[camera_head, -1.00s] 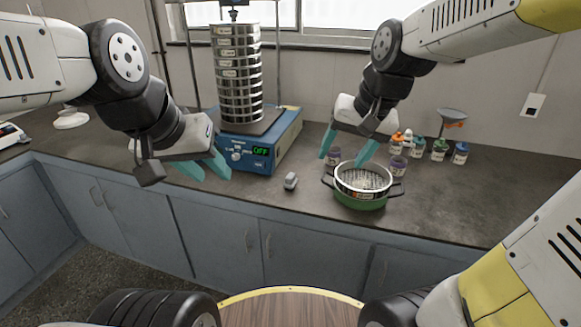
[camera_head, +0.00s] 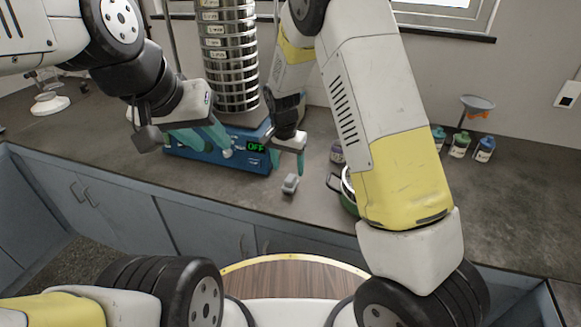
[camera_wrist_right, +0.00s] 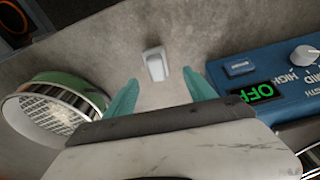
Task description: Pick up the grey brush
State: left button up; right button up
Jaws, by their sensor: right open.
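The grey brush (camera_head: 290,184), a small grey block in shape, lies on the dark counter in front of the blue shaker. In the right wrist view the brush (camera_wrist_right: 155,66) lies just beyond the gap between my fingertips. My right gripper (camera_head: 287,160) is open and empty, above and just behind the brush in the head view. Its two teal fingers (camera_wrist_right: 160,84) are spread apart and do not appear to touch it. My left gripper (camera_head: 213,147) appears open and empty, in front of the shaker at the left.
The blue shaker (camera_head: 190,150) with its tall sieve stack (camera_head: 231,60) stands behind, its display reading OFF. A green pan with a sieve (camera_wrist_right: 60,108) is beside the brush, partly hidden by my right arm in the head view. Several bottles (camera_head: 460,145) stand at right.

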aim_at(291, 177)
jog(key=f, duration=0.6)
jog(key=shift+w+d, duration=0.2)
jog(key=shift+d, duration=0.15)
grip_shut()
jog(key=shift+r, duration=0.1)
jog(key=shift+r, duration=0.5)
jog(key=r, duration=0.1)
jog(key=s+r, duration=0.1)
jog(key=shift+s+r, duration=0.1)
jog(key=shift+r, duration=0.2)
jog(key=s+r, duration=0.1)
jog(key=s, duration=1.4)
jog(key=shift+r, duration=0.15)
jog(key=shift+a, duration=0.1)
